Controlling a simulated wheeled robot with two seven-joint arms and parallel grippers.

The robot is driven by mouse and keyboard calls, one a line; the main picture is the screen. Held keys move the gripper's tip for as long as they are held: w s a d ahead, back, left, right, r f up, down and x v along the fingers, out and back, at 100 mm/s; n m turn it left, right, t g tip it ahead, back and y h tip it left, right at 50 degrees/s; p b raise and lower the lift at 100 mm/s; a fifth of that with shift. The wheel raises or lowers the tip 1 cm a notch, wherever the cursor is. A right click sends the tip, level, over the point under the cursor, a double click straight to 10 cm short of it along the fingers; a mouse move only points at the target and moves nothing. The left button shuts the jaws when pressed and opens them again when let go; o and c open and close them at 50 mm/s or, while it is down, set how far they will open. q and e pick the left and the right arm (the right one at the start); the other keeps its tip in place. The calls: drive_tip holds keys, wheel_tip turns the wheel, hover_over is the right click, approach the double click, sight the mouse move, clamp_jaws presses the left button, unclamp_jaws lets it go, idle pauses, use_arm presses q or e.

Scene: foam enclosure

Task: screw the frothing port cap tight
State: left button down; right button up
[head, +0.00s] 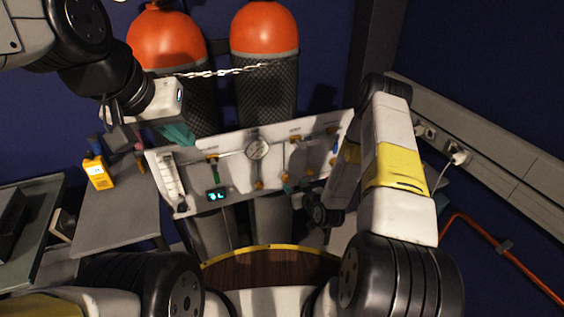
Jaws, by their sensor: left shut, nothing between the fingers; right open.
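A pale panel (238,176) stands tilted in front of two gas cylinders. It carries a round gauge (257,149), a flow tube (171,180), a lit digital display (217,195) and several small yellow fittings. I cannot make out which fitting, if any, is the frothing port cap. My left gripper (118,137) is shut and empty, beyond the panel's left end and above a grey side table. My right gripper (297,198) is open, near the panel's lower right edge. Its fingers are small and dark here, and I cannot tell whether they touch anything.
Two orange-topped cylinders (265,30) stand behind the panel with a chain across them. A yellow handheld meter (98,172) stands on the grey side table (122,215). A wall trunking with sockets (458,153) and an orange pipe (490,240) are at the right.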

sight(286, 180)
drive_tip(key=x, duration=0.7)
drive_tip(key=shift+w, duration=0.1)
clamp_jaws()
